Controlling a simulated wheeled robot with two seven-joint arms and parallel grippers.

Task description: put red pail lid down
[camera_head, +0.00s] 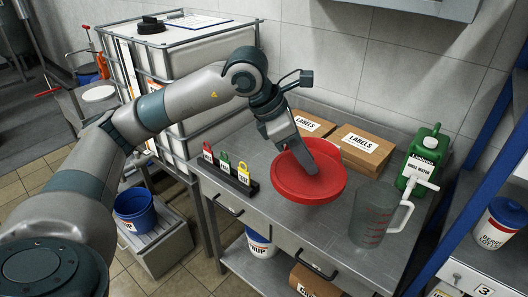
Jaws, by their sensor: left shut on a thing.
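The red pail lid (328,188) is a round, shallow red disc in the middle of the head view, over the grey metal worktop (262,160). My left gripper (308,168) reaches down to the lid from above and is shut on it, its fingers overlapping the lid's inner face. The lid looks slightly tilted. I cannot tell whether its underside touches the worktop. My right gripper is not in view.
A rack with red, green and yellow tags (226,172) stands left of the lid. A clear jug (372,215) is close on its right. Two LABELS boxes (362,148) lie behind, with a green jerrycan (424,155) at the right. Open worktop is limited.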

